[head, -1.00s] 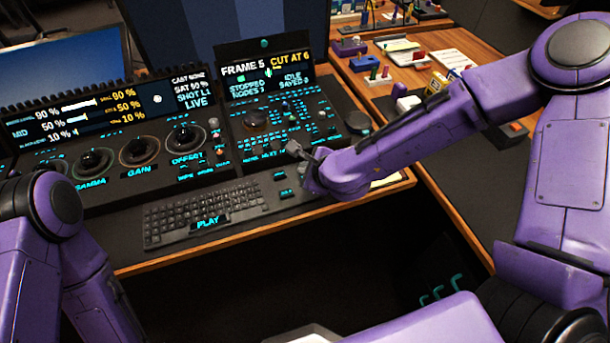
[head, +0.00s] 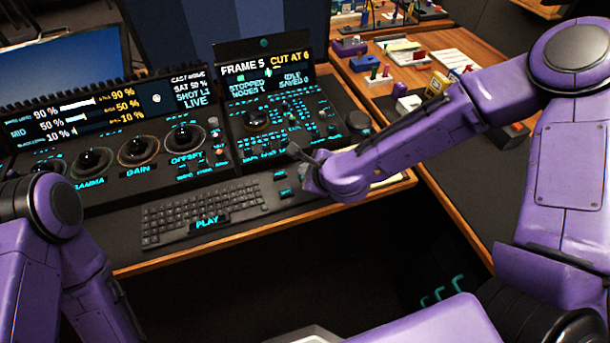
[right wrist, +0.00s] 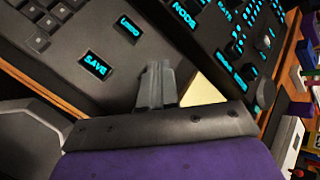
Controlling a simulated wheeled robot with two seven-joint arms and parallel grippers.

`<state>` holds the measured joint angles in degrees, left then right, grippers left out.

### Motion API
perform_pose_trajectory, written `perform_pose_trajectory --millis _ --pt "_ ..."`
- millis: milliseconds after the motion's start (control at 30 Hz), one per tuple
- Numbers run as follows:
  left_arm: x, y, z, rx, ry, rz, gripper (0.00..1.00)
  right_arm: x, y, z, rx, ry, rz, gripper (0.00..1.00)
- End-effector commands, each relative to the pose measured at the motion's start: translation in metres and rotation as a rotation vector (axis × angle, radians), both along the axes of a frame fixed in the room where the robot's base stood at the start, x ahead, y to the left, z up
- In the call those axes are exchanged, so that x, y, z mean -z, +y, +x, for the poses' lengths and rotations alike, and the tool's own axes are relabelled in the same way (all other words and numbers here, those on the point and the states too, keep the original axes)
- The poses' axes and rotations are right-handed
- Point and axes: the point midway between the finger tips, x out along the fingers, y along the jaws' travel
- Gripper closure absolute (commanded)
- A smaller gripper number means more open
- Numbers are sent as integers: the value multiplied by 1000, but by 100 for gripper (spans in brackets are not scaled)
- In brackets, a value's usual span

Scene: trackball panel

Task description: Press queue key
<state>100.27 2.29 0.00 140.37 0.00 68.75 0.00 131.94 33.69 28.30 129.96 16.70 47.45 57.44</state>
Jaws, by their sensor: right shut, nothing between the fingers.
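The panel with the small keys (head: 275,125) stands at the back of the desk, below a screen (head: 265,72) reading FRAME 5, CUT AT 6, STOPPED and IDLE. I cannot read a queue label on any key. In the right wrist view the shut fingers (right wrist: 156,85) are empty and lie beside the SAVE key (right wrist: 95,64) and the UNDO key (right wrist: 130,26). I cannot tell whether the fingertips touch the panel. My left gripper is not in view.
A keyboard (head: 200,215) with a PLAY key (head: 209,223) lies in front of the panels. A panel with several trackballs (head: 138,152) stands to the left.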

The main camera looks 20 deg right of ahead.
Motion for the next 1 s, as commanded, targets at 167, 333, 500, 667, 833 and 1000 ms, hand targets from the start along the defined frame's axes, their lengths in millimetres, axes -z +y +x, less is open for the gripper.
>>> perform_pose_trajectory --millis 167,333,500,667,833,1000 --pt "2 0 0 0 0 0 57 3 0 0 0 0 0 100" --pt "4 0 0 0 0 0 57 5 0 0 0 0 0 100" --pt "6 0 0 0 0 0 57 7 0 0 0 0 0 100" --pt "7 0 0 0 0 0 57 9 0 0 0 0 0 100" --pt "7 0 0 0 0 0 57 9 0 0 0 1 0 100" --pt "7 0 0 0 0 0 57 9 0 0 0 1 0 100"
